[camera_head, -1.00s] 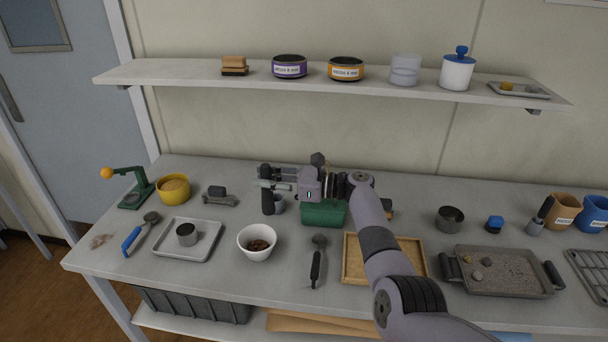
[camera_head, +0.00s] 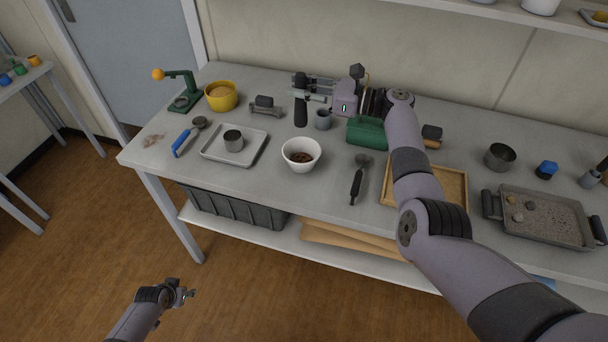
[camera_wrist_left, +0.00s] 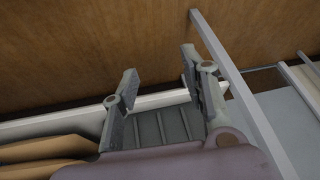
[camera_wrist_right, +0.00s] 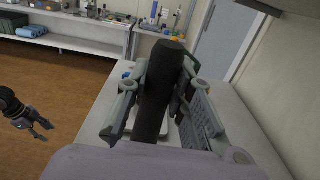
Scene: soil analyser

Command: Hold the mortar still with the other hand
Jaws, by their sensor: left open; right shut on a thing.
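A white bowl (camera_head: 301,154) with brown lumps inside stands upright near the table's front edge; it looks like the mortar. My right gripper (camera_head: 308,88) is shut on a dark pestle-like rod (camera_head: 301,113), held upright behind the bowl and next to a small grey cup (camera_head: 323,120). The rod (camera_wrist_right: 154,92) also stands between the fingers in the right wrist view. My left gripper (camera_head: 186,294) is open and empty, low over the floor in front of the table, well apart from the bowl. Its spread fingers (camera_wrist_left: 160,65) show in the left wrist view.
A metal tray (camera_head: 217,157) with a small cup lies left of the bowl. A dark-handled spoon (camera_head: 358,180) and a wooden tray (camera_head: 452,183) lie right of it. The table's front edge (camera_head: 255,188) and a grey crate (camera_head: 235,206) below stand between my left gripper and the bowl.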

